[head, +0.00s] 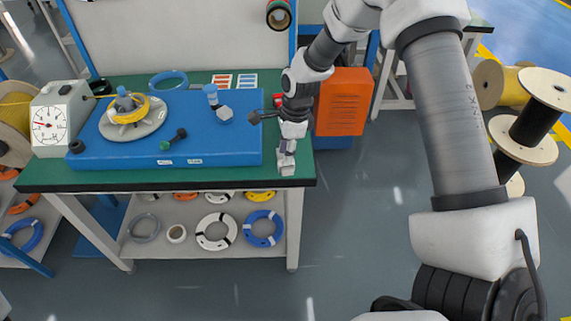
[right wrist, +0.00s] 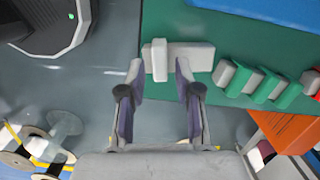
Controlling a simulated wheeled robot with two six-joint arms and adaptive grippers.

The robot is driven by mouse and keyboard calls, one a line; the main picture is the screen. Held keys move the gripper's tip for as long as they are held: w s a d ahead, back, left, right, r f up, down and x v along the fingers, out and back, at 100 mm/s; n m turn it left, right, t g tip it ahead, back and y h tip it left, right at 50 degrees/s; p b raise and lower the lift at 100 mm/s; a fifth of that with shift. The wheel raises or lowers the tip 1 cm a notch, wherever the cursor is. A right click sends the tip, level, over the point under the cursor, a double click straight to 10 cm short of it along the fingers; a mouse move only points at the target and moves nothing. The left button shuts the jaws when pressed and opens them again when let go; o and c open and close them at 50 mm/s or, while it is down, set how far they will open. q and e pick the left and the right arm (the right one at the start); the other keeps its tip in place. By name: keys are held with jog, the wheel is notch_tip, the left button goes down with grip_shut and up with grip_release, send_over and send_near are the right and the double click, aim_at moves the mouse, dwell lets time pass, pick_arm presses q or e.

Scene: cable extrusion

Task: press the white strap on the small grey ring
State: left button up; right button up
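My right gripper (head: 287,150) points down at the right end of the green table. In the right wrist view its two fingers (right wrist: 160,78) are apart, with nothing clamped between them. A pale T-shaped piece (right wrist: 190,57) lies at the green table's edge, just beyond the fingertips. I cannot tell whether it is the white strap. A grey ring (head: 143,241) lies on the lower shelf at the left, far from the gripper. No white strap can be made out on it. My left gripper is not in view.
The green table (head: 220,183) carries a blue base (head: 215,157) with a turntable (head: 133,122), and a dial gauge (head: 48,125). An orange cabinet (head: 341,104) stands right of the table. White (head: 217,246) and blue rings (head: 262,243) lie on the shelf. Grey-green blocks (right wrist: 243,80) sit beside the pale piece.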

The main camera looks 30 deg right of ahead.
jog(key=shift+f+b, duration=0.3)
jog(key=shift+f, duration=0.9)
jog(key=shift+r+p, duration=0.2)
jog(key=shift+p, duration=0.55)
grip_shut()
notch_tip(320, 180, up, 8)
jog(key=p, duration=0.9)
